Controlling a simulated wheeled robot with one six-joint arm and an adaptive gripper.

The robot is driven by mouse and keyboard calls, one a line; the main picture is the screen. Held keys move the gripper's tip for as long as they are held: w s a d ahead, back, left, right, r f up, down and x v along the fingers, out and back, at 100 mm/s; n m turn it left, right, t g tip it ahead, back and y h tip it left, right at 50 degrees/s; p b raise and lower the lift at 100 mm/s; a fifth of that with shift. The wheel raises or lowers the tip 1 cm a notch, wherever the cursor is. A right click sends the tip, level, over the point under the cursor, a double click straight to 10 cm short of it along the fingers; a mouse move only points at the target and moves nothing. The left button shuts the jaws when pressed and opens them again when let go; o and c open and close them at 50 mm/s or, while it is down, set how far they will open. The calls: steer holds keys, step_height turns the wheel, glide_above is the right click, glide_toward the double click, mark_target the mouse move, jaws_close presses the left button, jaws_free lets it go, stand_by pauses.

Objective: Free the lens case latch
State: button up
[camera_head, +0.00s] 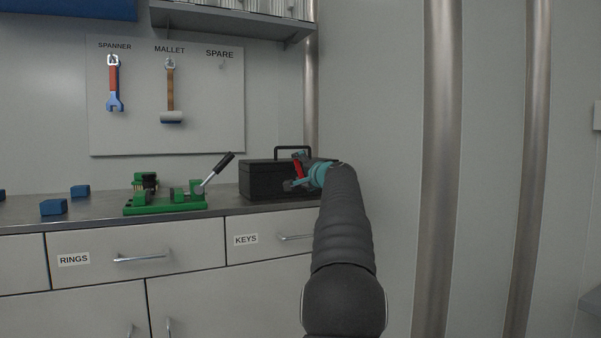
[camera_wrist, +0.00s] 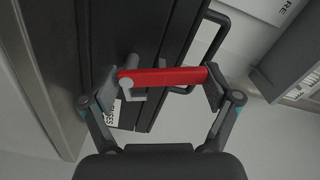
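The lens case appears to be the black box (camera_head: 262,181) with a top handle at the right end of the counter; its dark side also fills the left of the wrist view (camera_wrist: 110,30). A red latch bar (camera_wrist: 165,76) lies across its front, with a grey pivot or pin (camera_wrist: 128,84) near its left end. My gripper (camera_head: 296,171) is in front of the case. In the wrist view its fingers (camera_wrist: 162,88) are spread wide, one near each end of the red bar. I cannot tell whether they touch it. A white label on the case is partly hidden.
A green fixture (camera_head: 165,207) with a raised black-handled lever stands left of the case. Blue blocks (camera_head: 54,207) lie further left. A tool board (camera_head: 200,135) holds a spanner and mallet. Drawers are below, a shelf (camera_head: 235,20) above. A steel post (camera_head: 437,170) stands right of my arm.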

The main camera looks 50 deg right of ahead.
steer(key=shift+o, duration=0.6)
steer(key=shift+a+r, duration=0.3)
steer(key=shift+r, duration=0.1)
steer(key=shift+s+d+f, duration=0.1)
steer(key=shift+d+f, duration=0.05)
steer(key=shift+s, duration=0.3)
steer(key=v, duration=1.1)
steer(key=shift+s, duration=0.15)
